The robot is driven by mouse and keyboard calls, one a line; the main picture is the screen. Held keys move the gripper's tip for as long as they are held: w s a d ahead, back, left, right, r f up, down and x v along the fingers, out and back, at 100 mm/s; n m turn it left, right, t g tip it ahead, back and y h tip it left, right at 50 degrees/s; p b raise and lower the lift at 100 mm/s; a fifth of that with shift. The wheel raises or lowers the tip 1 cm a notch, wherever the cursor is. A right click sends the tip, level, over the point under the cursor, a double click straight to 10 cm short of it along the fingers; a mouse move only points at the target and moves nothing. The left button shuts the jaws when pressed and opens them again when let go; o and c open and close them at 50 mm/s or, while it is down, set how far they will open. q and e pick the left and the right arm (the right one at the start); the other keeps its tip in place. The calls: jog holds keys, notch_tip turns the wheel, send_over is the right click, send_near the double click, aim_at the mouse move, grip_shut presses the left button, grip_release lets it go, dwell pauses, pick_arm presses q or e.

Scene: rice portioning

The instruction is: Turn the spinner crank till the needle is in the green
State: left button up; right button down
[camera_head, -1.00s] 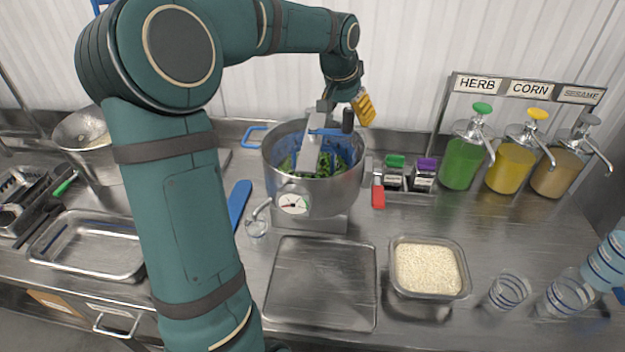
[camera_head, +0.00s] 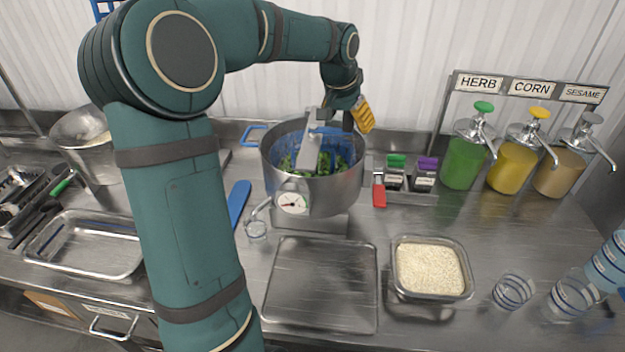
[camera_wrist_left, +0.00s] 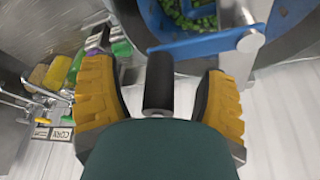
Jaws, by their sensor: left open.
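The spinner (camera_head: 312,196) is a steel pot with a blue basket of chopped greens. A flat metal crank arm (camera_head: 309,146) lies across its top, and its black knob (camera_head: 347,121) stands at the back right. The knob also shows in the left wrist view (camera_wrist_left: 158,86). A round white dial (camera_head: 293,203) is on the spinner's front. Its needle is too small to read surely against the green. My left gripper (camera_head: 348,108) is open at the knob. In the wrist view the knob stands between the yellow fingers (camera_wrist_left: 160,98), with gaps on both sides.
Green and purple-lidded jars (camera_head: 424,175) and a red-handled tool (camera_head: 379,191) are close right of the spinner. Sauce pumps (camera_head: 463,158) stand farther right. A rice container (camera_head: 429,268), an empty flat tray (camera_head: 321,285) and striped glasses (camera_head: 512,291) are in front.

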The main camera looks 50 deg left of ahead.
pick_arm(q)
jog(key=shift+f, duration=0.35)
jog(key=shift+r, duration=0.1)
jog(key=shift+r+p, duration=0.3)
jog(key=shift+r, duration=0.1)
dwell(0.3)
jog(key=c, duration=1.2)
